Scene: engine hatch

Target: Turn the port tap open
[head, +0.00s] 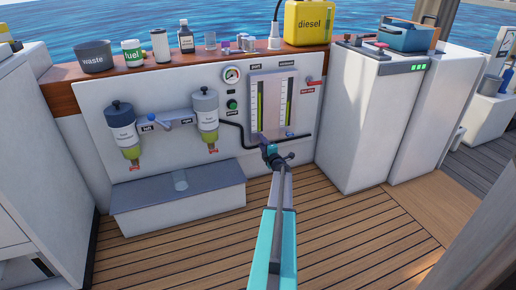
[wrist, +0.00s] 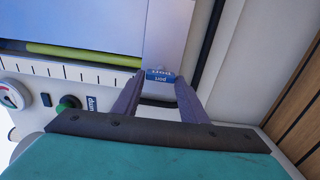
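The port tap (wrist: 161,77) is a small blue piece marked "port" in the wrist view, at the foot of the sight-glass board. My gripper (wrist: 160,88) points at it, with one dark finger on each side. The fingers stand apart; I cannot tell whether they touch the tap. In the head view my gripper (head: 272,150) is at the lower left edge of the board and hides the port tap. A blue tap (head: 290,134) shows to its right.
The white panel carries a sight-glass board (head: 271,105), a pressure gauge (head: 232,75), a green button (head: 232,104) and two filters (head: 122,125) (head: 206,108). A dark pipe (head: 242,138) runs close to my gripper. A grey-lidded box (head: 178,190) stands at left. The deck in front is clear.

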